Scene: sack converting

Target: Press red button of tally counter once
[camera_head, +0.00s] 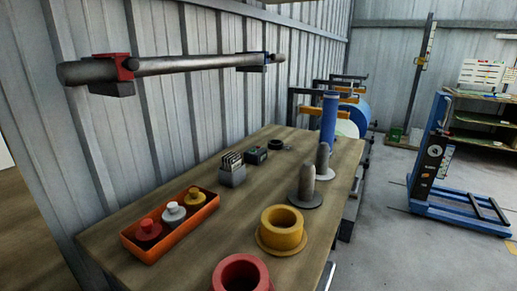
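A small dark green box (255,156) stands on the workbench (215,230) near the wall, behind the small card holder. It looks like the tally counter, but it is too small here to be sure, and I cannot make out a red button on it. Neither of my grippers is in the picture. Nothing touches the box.
An orange tray (129,244) holds red, white and yellow knobbed pieces. A grey card holder (232,176), yellow ring (281,228), red ring (240,273), grey-based posts (306,184) and blue cylinder (329,120) stand around. The bench centre is bare. A bar (190,64) hangs above.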

